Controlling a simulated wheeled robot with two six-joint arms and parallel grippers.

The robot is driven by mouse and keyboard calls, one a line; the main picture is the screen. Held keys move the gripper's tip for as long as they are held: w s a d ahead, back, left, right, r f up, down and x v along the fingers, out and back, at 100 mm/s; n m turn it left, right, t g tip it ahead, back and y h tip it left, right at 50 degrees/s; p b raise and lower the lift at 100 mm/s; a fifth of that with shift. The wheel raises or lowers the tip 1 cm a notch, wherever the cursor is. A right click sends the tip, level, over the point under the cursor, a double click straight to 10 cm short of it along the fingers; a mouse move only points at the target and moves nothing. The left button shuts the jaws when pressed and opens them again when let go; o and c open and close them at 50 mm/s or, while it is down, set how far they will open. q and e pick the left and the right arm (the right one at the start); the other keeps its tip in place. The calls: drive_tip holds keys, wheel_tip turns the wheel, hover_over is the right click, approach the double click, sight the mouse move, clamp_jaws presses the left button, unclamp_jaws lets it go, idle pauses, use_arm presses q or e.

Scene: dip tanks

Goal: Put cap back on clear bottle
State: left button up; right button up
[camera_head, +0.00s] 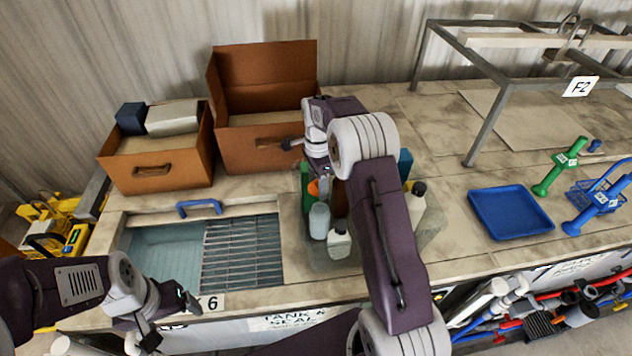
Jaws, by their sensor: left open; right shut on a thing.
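A pale translucent bottle (319,221), which looks like the clear bottle, stands in the bottle group on the bench; I see no cap on it. My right arm reaches over the group. My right gripper (318,163) is above and behind the clear bottle, near the brown box. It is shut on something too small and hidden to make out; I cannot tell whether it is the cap. My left gripper (180,312) is open and empty at the bench's front edge, near the number 6 label.
Near the clear bottle stand a white bottle with dark cap (339,242), a green bottle (304,186), a brown bottle (340,198) and a pale bottle with dark cap (417,202). A tank with a grate (242,252) lies left. A blue tray (510,212) lies right.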

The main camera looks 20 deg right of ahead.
drive_tip(key=s, duration=0.2)
drive_tip(key=shift+s+r, duration=0.4)
use_arm(q)
drive_tip(key=f+b, duration=0.1)
drive_tip(key=s+f+b, duration=0.1)
drive_tip(key=f+b, duration=0.2)
drive_tip(key=b, duration=0.1)
drive_tip(key=shift+s+f, duration=0.25)
drive_tip(key=shift+s, duration=0.15)
use_arm(e)
wheel_tip(320, 180, down, 6)
drive_tip(key=shift+w+f, duration=0.2)
drive_tip(key=shift+w, duration=0.15)
use_arm(q)
drive_tip(key=shift+w, duration=0.15)
use_arm(e)
drive_tip(key=shift+w, duration=0.15)
use_arm(q)
drive_tip(key=shift+r, duration=0.2)
drive_tip(key=shift+p, duration=0.35)
use_arm(e)
drive_tip(key=shift+w+f, duration=0.1)
drive_tip(key=shift+f, duration=0.15)
use_arm(q)
drive_tip(key=shift+r, duration=0.25)
